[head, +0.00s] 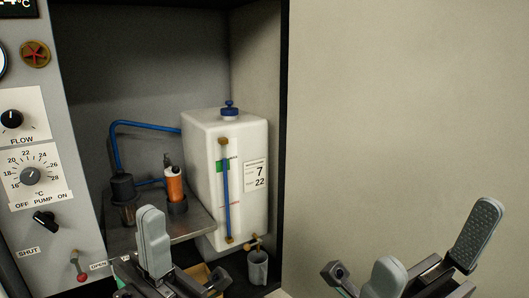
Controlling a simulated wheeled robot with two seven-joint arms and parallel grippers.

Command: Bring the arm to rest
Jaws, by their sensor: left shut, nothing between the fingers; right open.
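My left gripper (153,241) is at the lower middle left, in front of the metal shelf in the recess. Its grey finger pads are together and nothing shows between them. My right gripper (430,256) is at the lower right, in front of the plain wall. Its two grey finger pads stand wide apart with nothing between them. The lower parts of both grippers run out of the bottom of the view.
A white tank (205,165) with a blue cap stands in the recess. An orange cylinder (174,185) and blue hose (117,145) are left of it. A grey cup (257,267) stands below. A control panel (80,220) with knobs borders the left. The right wall (400,120) is bare.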

